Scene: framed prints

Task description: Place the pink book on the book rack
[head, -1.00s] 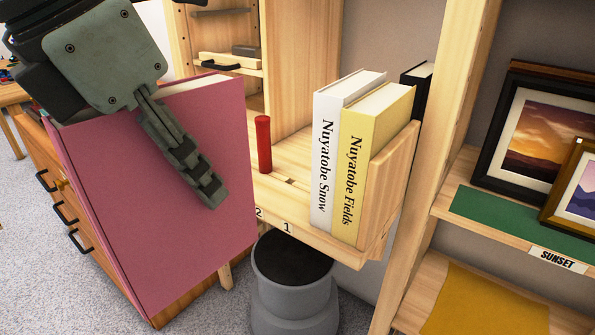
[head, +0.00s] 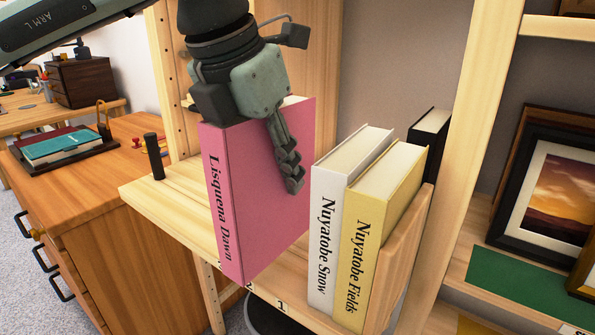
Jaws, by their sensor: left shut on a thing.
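The pink book (head: 262,190), with "Lisquena Dawn" on its spine, is upright in my left gripper (head: 290,180). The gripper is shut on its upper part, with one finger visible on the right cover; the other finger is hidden. The book is over the wooden book rack (head: 177,205), left of the white book (head: 328,190), with a gap between them. I cannot tell whether its bottom touches the rack. The white "Nuyatobe Snow" and yellow "Nuyatobe Fields" (head: 385,205) books stand against the rack's wooden end piece (head: 398,270). My right gripper is not in view.
A dark peg (head: 154,156) stands at the rack's left end. A black book (head: 428,135) is behind the end piece. A wooden desk with drawers (head: 105,225) is at left, and framed prints (head: 550,185) stand on a shelf at right.

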